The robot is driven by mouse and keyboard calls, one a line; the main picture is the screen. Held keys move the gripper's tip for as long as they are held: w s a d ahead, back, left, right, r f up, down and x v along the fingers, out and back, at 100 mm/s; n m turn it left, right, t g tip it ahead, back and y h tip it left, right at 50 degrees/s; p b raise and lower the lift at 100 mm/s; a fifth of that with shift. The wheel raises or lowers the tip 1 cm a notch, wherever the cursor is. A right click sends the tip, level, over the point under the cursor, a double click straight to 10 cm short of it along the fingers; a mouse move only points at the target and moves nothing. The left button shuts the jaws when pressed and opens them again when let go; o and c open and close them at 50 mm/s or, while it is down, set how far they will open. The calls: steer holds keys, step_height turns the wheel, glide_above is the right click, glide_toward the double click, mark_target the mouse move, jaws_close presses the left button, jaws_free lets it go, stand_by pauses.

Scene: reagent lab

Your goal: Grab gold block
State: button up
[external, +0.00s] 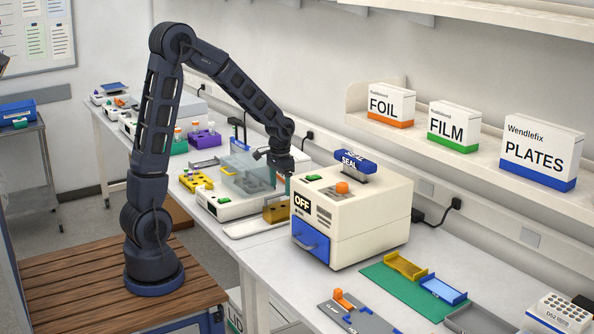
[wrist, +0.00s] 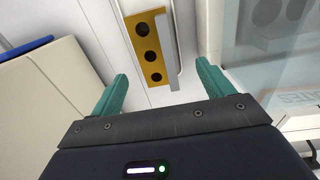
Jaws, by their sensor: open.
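In the wrist view the gold block (wrist: 159,50) shows several dark round holes in a row and lies ahead of the fingertips, against a pale metal strip. My gripper (wrist: 162,82) has two teal fingers spread apart with nothing between them. In the external view my gripper (external: 279,182) hangs above the block, apart from it, partly hidden by the sealer box.
The cream sealer box (external: 362,225) with a blue drawer stands close on the right. A clear lid (external: 245,172) stands close on the left. A yellow rack (external: 195,181) lies farther left. A green mat (external: 390,284) with gold and blue trays is at front right.

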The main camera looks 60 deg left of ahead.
mark_target(281, 206)
step_height(281, 206, down, 4)
steer(key=shift+r, duration=0.15)
steer(key=shift+s+d+f, duration=0.1)
steer(key=shift+d+f, duration=0.1)
steer(key=shift+f, duration=1.1)
steer(key=shift+s+d+f, duration=0.1)
steer(key=shift+d+f, duration=0.1)
steer(key=shift+f, duration=1.1)
steer(key=c, duration=1.5)
steer(key=shift+r, duration=0.15)
